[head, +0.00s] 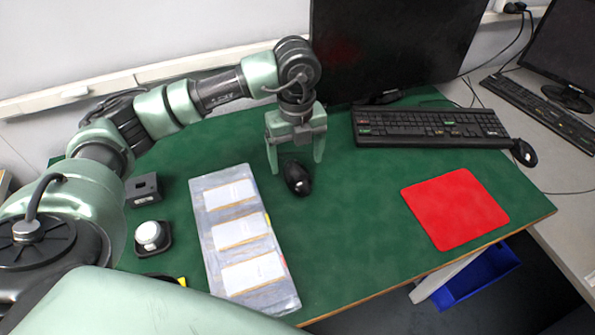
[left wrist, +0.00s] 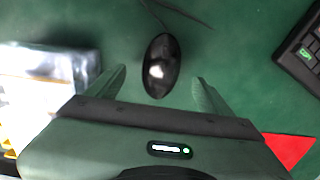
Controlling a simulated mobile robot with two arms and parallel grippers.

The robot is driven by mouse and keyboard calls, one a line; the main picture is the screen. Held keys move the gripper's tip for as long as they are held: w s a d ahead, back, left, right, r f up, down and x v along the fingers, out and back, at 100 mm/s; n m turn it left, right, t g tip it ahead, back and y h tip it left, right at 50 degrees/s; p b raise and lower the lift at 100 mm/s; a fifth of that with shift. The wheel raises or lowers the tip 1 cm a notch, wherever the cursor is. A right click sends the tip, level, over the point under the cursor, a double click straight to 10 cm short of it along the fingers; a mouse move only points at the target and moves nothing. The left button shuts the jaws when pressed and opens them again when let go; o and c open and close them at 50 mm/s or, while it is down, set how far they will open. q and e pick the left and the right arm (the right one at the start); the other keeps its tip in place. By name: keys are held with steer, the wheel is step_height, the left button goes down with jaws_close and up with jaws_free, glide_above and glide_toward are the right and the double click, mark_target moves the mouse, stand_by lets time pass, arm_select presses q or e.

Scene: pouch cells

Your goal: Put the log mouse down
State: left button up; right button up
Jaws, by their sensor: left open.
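The log mouse, a black computer mouse (head: 298,178), rests on the green table top between the pouch-cell tray and the keyboard. It also shows in the left wrist view (left wrist: 161,66), with its cable running off at the top. My left gripper (head: 296,165) is open, its two pale green fingers apart, just above and behind the mouse in the head view. In the left wrist view the mouse lies between and just beyond the fingertips (left wrist: 160,82), with gaps on both sides. My right gripper is not in view.
A grey tray with several pouch cells (head: 209,192) lies left of the mouse. A red mat (head: 455,208) lies to the right. A black keyboard (head: 430,127) and monitor (head: 395,45) stand behind. A dark box (head: 143,190) and a white-topped device (head: 152,237) sit at left. Bare table separates mouse and mat.

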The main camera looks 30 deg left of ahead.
mark_target(297, 170)
arm_select(q)
step_height(297, 170, down, 4)
steer(key=shift+d+r+p, duration=0.1)
steer(key=shift+p, duration=0.2)
steer(key=shift+f, duration=0.6)
steer(key=c, duration=1.6)
steer(key=shift+c, duration=0.2)
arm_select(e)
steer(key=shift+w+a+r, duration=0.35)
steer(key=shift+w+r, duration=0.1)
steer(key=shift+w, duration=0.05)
arm_select(q)
steer(key=shift+w+r, duration=0.1)
steer(key=shift+r, duration=0.05)
